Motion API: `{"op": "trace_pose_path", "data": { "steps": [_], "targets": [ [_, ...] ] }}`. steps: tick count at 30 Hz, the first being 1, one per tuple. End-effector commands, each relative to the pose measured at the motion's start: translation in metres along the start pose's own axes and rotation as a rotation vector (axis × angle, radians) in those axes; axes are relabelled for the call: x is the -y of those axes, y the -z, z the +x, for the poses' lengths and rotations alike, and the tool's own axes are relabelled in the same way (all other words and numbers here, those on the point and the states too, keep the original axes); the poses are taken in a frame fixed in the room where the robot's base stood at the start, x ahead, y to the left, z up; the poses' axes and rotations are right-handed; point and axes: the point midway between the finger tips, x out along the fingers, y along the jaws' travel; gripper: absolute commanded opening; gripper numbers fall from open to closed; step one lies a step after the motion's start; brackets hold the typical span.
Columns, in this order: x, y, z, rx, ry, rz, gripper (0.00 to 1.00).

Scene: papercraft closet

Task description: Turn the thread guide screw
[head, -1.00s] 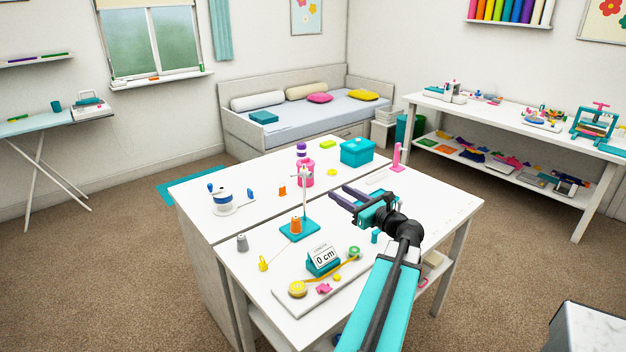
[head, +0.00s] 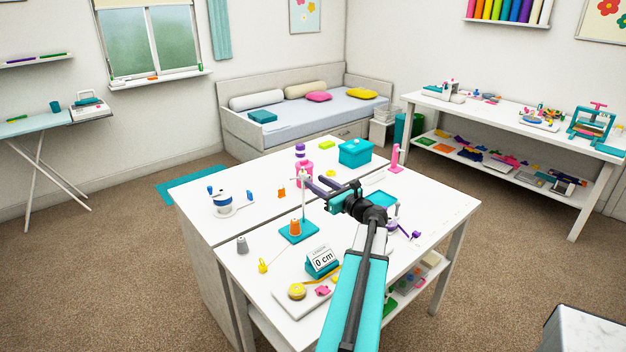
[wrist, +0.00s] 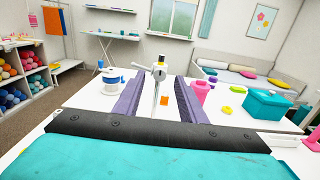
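The thread guide is a thin white post (head: 303,205) on a teal base (head: 299,231), with an orange spool (head: 295,227) at its foot. In the wrist view the post's top carries a small pale screw head with a crossbar (wrist: 158,72). My gripper (head: 314,183) is open, with two purple fingers close to the post's top. In the wrist view the screw appears in the gap between the fingers (wrist: 158,95), touching neither. I cannot tell how far it lies between them in depth. The fingers partly cover the post's upper end in the head view.
A teal box (head: 356,152) and pink stand (head: 397,156) are further back. A white and blue device (head: 222,202) is left. A length counter reading 0 cm (head: 322,261) is in front.

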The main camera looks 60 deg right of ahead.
Motion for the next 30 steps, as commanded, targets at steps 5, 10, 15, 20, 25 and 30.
{"op": "trace_pose_path", "data": {
  "steps": [5,10,15,20,25,30],
  "targets": [
    [0.001,-0.001,0.020,0.000,-0.001,0.001,0.38],
    [0.000,0.000,0.027,0.000,-0.001,0.000,0.38],
    [-0.001,0.000,0.028,0.000,-0.001,0.000,0.38],
    [-0.001,0.000,0.028,0.000,-0.001,0.000,0.32],
    [-0.001,0.000,0.028,0.000,-0.001,0.000,0.04],
    [-0.001,0.000,0.028,0.000,-0.001,-0.001,0.00]
  ]
}}
